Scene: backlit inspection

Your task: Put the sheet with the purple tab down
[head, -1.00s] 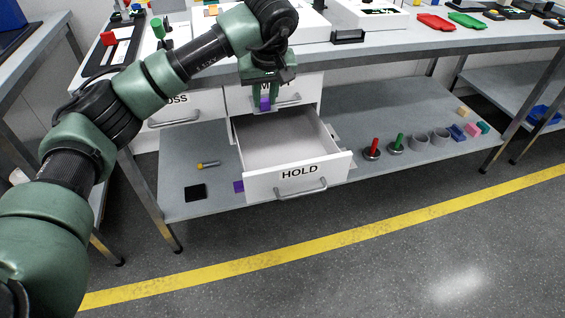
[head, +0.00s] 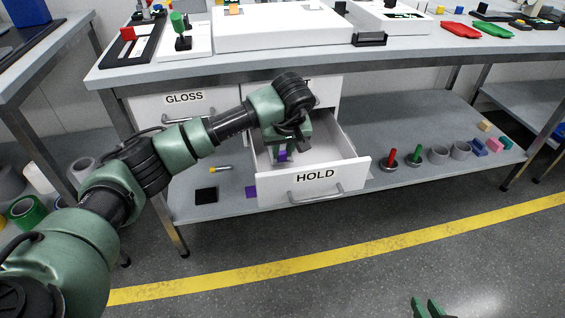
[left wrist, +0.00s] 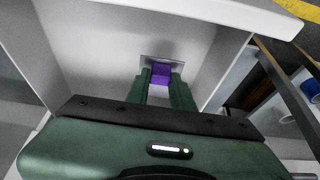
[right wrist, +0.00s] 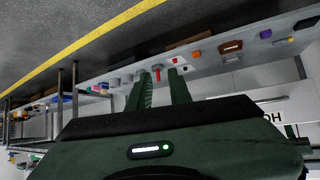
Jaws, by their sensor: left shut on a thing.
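The open HOLD drawer (head: 270,188) stands out under the bench. My left gripper (head: 282,155) is inside it, shut on the purple tab (left wrist: 161,72). The tab also shows as a small purple patch in the head view (head: 282,157). In the left wrist view a thin grey sheet edge (left wrist: 147,58) shows by the tab, over the pale drawer floor. Most of the sheet is hidden, and I cannot tell whether it touches the floor. My right gripper (right wrist: 160,88) is open and empty; its fingertips show at the bottom of the head view (head: 428,306).
The GLOSS drawer (head: 170,106) is left of HOLD. On the lower shelf are a black square (head: 206,195), a purple piece (head: 251,192), a yellow-ended tool (head: 220,169), red (head: 389,160) and green (head: 415,157) pegs and grey rings (head: 438,153). The floor in front is clear.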

